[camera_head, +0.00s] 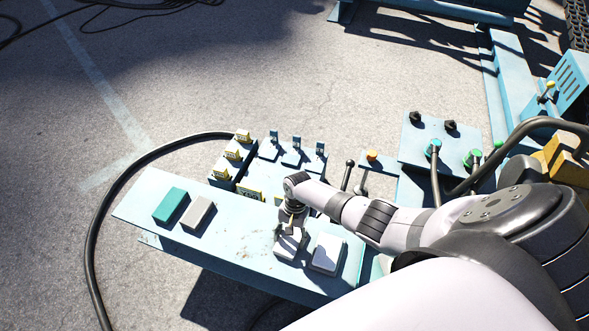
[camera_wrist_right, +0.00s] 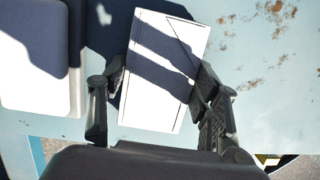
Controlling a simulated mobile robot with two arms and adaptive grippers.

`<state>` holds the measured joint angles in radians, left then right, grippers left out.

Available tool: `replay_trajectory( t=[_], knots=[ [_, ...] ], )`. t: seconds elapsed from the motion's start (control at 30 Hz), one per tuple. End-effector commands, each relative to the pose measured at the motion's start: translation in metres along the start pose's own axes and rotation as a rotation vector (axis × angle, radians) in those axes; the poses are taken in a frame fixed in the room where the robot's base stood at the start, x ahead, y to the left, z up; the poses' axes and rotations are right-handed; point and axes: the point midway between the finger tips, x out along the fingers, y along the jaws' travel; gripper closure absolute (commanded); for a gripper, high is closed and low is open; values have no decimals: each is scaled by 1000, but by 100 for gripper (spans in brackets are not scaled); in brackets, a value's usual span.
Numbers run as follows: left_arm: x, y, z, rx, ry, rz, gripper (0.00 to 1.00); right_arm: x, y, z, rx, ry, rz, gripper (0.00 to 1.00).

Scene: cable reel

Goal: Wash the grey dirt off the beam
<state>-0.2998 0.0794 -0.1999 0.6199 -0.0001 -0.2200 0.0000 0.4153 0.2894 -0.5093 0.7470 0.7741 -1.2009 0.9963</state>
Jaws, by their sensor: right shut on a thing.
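The light blue beam (camera_head: 150,194) runs across the middle of the head view. Brown specks (camera_wrist_right: 270,15) mark its surface in the wrist view; I cannot make out a distinct patch of grey dirt. My right gripper (camera_head: 289,231) points down over the beam and is shut on a white block (camera_head: 288,248). In the wrist view the white block (camera_wrist_right: 155,82) sits between the two fingers, close over the beam or on it; I cannot tell which. My left gripper is not in view.
On the beam lie a teal block (camera_head: 170,205), a grey block (camera_head: 198,213) and a second white block (camera_head: 327,253), just right of the gripper. Behind stand yellow-tagged blocks (camera_head: 232,152), levers (camera_head: 347,175) and a blue connector box (camera_head: 440,140). A black cable (camera_head: 95,235) loops around the left.

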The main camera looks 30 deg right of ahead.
Motion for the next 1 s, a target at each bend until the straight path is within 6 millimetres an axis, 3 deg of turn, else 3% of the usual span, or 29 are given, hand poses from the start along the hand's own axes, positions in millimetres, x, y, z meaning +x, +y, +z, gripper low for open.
replay_trajectory(
  t=[1.0],
  knots=[
    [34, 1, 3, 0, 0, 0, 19, 3, -61, 4, -1, 0, -5, 64]
  ],
)
